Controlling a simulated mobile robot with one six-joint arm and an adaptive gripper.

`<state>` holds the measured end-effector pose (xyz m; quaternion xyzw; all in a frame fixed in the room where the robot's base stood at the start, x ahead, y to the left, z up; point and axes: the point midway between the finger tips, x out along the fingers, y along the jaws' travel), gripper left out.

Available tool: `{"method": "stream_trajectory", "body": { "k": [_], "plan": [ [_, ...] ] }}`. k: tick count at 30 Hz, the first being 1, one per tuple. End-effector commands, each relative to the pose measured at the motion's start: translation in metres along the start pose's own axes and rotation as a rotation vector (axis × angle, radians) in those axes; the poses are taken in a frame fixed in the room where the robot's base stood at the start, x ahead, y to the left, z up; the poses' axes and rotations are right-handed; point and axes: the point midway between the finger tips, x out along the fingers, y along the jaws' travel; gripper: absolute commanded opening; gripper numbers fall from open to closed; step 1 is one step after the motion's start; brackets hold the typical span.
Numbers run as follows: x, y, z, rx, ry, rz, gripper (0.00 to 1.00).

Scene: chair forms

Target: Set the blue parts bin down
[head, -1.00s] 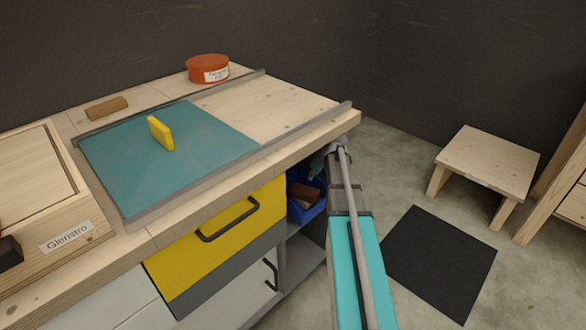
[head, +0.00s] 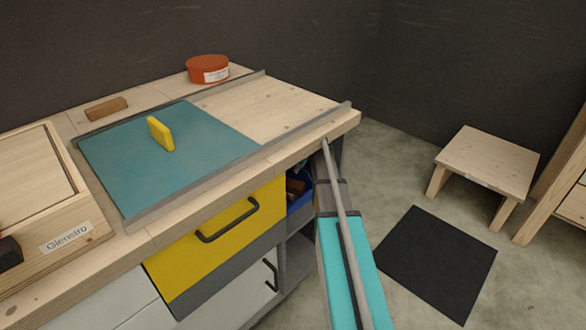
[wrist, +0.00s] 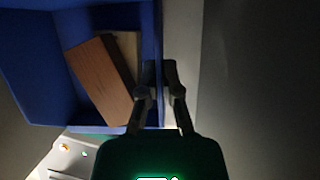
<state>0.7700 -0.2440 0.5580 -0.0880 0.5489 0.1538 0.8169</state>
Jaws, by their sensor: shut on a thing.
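The blue parts bin (wrist: 38,62) fills the left of the wrist view. It holds a reddish-brown block (wrist: 98,80) and a paler piece behind that. My gripper (wrist: 159,72) is shut on the bin's right wall, one finger on each side of it. In the head view only a strip of the bin (head: 300,203) shows, in the open compartment under the worktop. My arm and the worktop edge hide the rest of the bin and my fingertips. I cannot tell whether the bin's underside touches the shelf.
The worktop (head: 285,110) overhangs the compartment. A grey lower shelf (head: 299,258) shows beneath the bin. A yellow drawer (head: 225,225) is left of the opening. A black mat (head: 437,262) and a wooden stool (head: 488,162) stand on the floor to the right.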

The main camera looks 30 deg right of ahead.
Motion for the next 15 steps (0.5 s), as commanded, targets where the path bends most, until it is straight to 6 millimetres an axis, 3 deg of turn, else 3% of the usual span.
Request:
{"method": "stream_trajectory", "body": {
  "k": [8,15],
  "plan": [
    [0.013,0.000,0.031,-0.001,0.000,0.001,0.00],
    [0.025,0.001,0.024,0.002,0.000,0.000,0.00]
  ]
}}
